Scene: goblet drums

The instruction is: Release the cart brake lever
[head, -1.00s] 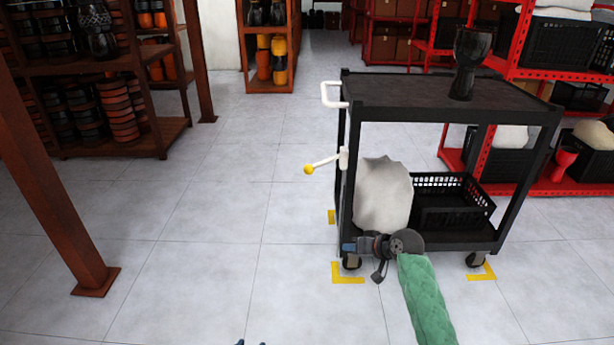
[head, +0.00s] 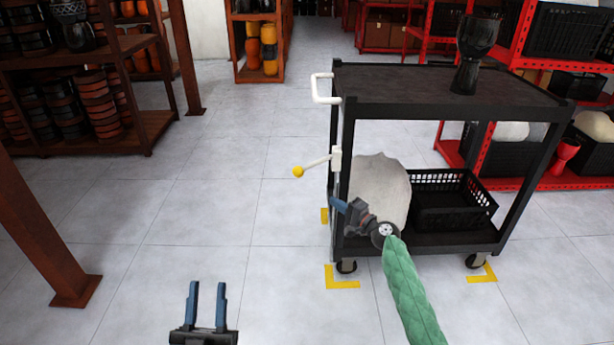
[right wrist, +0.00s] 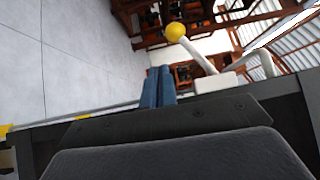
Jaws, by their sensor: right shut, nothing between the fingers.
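The brake lever (head: 316,163) is a white rod with a yellow ball end, on a white mount at the left side of the black cart (head: 430,100). It points left and slightly down in the head view. It also shows in the right wrist view, where its yellow ball (right wrist: 175,31) is beyond the fingers. My right gripper (head: 335,203) is shut and empty, below the lever beside the cart's left post, apart from the lever. Its blue fingers (right wrist: 158,88) lie together in the right wrist view. My left gripper (head: 207,290) is open and empty over the floor at the bottom.
A dark goblet drum (head: 472,55) stands on the cart top. A pale sack (head: 378,185) and black crate (head: 450,203) sit on its lower shelf. A white push handle (head: 322,88) juts left above the lever. A brown post (head: 35,235) stands left; floor between is clear.

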